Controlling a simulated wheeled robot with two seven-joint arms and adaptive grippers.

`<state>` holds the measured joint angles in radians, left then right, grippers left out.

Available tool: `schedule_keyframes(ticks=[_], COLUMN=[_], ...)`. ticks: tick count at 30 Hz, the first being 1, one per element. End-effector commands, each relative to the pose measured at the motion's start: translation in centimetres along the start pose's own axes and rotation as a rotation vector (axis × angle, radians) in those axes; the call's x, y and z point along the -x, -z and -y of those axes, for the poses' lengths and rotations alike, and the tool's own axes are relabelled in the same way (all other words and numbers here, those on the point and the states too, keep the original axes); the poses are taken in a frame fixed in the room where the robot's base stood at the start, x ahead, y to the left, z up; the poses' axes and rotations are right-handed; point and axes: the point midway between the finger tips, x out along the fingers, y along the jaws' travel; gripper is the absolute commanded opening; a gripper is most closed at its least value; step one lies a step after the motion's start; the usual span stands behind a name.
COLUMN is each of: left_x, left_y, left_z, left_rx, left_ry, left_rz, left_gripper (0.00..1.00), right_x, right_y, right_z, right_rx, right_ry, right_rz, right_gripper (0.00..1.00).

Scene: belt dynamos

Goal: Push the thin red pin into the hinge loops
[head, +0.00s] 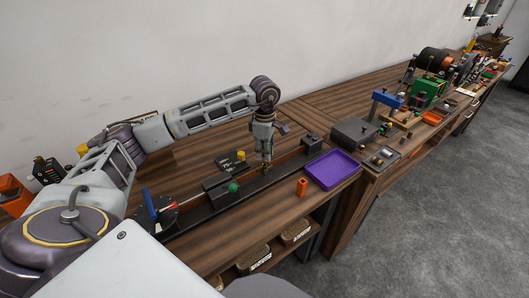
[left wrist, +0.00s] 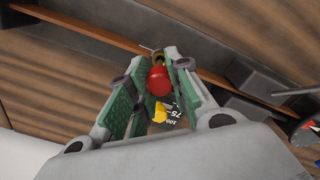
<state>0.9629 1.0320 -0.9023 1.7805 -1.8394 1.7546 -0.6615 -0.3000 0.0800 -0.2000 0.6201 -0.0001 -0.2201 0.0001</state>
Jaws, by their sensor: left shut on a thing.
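My left gripper (head: 266,167) points down over the long dark rail (head: 205,213) on the wooden bench. In the left wrist view its green-padded fingers (left wrist: 158,72) are closed around a red, round-ended piece (left wrist: 158,82), which I take to be the red pin. A small brass-coloured loop (left wrist: 156,56) shows just beyond the red piece, close to the fingertips. The fingers hide much of the pin. I cannot tell whether the pin is inside the loop. The other hinge loops are not clear in either view. My right gripper is not in view.
A purple tray (head: 332,169) and an orange cylinder (head: 302,187) lie right of the gripper. A dark block with a green knob (head: 233,187) stands left of it on the rail. A black plate (head: 228,165) with yellow parts lies behind. Machines crowd the far bench.

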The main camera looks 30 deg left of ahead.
Motion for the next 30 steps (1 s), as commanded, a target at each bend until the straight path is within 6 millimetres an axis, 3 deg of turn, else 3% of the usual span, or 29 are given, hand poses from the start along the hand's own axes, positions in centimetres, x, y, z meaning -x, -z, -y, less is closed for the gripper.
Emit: schedule_keyframes(ticks=[30], left_x=[-0.96], left_y=[0.02], left_z=[-0.01], left_rx=[0.0], left_ry=[0.0], left_rz=[0.0], left_gripper=[0.01], right_x=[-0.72], right_y=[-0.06], right_z=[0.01], right_rx=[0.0], right_ry=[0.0], right_rz=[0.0], right_gripper=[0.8])
